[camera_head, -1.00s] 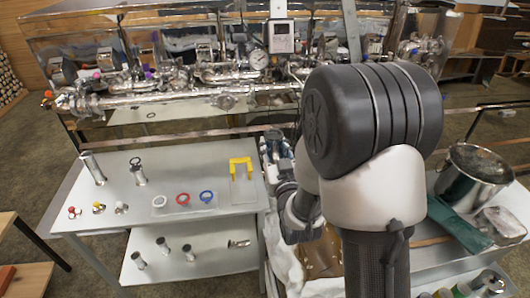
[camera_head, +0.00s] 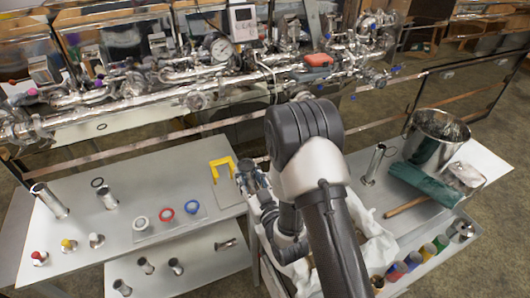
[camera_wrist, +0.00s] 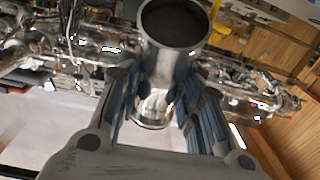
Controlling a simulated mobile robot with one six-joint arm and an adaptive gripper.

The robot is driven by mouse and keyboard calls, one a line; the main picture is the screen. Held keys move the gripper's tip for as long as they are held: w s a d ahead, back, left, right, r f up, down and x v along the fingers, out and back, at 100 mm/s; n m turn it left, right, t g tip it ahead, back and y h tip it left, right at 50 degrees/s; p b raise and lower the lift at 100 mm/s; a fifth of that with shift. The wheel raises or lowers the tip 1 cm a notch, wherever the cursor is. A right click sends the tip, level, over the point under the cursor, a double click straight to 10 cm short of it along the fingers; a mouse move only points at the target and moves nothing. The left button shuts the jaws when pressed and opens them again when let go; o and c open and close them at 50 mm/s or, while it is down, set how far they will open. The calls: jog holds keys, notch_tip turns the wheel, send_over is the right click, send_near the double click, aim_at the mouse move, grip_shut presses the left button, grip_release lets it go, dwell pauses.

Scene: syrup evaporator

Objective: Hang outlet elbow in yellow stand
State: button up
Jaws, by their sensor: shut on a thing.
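My gripper (camera_wrist: 160,95) is shut on the outlet elbow (camera_wrist: 175,25), a shiny metal tube piece with a dark round opening facing the wrist camera. The fingers press on both sides of it. In the head view my gripper (camera_head: 246,178) is beside the yellow stand (camera_head: 222,164), just to its right; the elbow is hard to make out there. The yellow stand is a yellow fork-shaped holder on a pale base plate at the right end of the left bench's top. A bit of yellow (camera_wrist: 217,8) shows at the top of the wrist view.
The left bench (camera_head: 130,262) carries metal tubes (camera_head: 50,199), coloured rings (camera_head: 166,214) and small coloured-top fittings (camera_head: 68,246). The evaporator piping (camera_head: 200,85) runs behind. A right cart holds a steel pot (camera_head: 433,140), green cloth (camera_head: 420,184) and several jars.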

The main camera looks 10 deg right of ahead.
jog(key=s+a+f+n+y, duration=0.1)
jog(key=s+a+f+y, duration=0.1)
jog(key=s+a+f, duration=0.3)
jog(key=w+f+b, duration=0.1)
jog(key=w+f, duration=0.1)
jog(key=w, duration=0.4)
jog(key=shift+f+g, duration=0.25)
jog(key=shift+g, duration=0.15)
jog(key=shift+a, duration=0.1)
jog(key=shift+w+a+f+b, duration=0.2)
jog(key=shift+w+f+b, duration=0.05)
jog(key=shift+w+b, duration=0.45)
jog(key=shift+w+a+b, duration=0.15)
jog(key=shift+w+b, duration=0.25)
jog(key=shift+w, duration=0.05)
dwell(0.4)
jog(key=shift+d+b+x, duration=0.2)
jog(key=shift+b+x, duration=0.55)
jog(key=shift+x, duration=0.6)
jog(key=shift+w, duration=0.25)
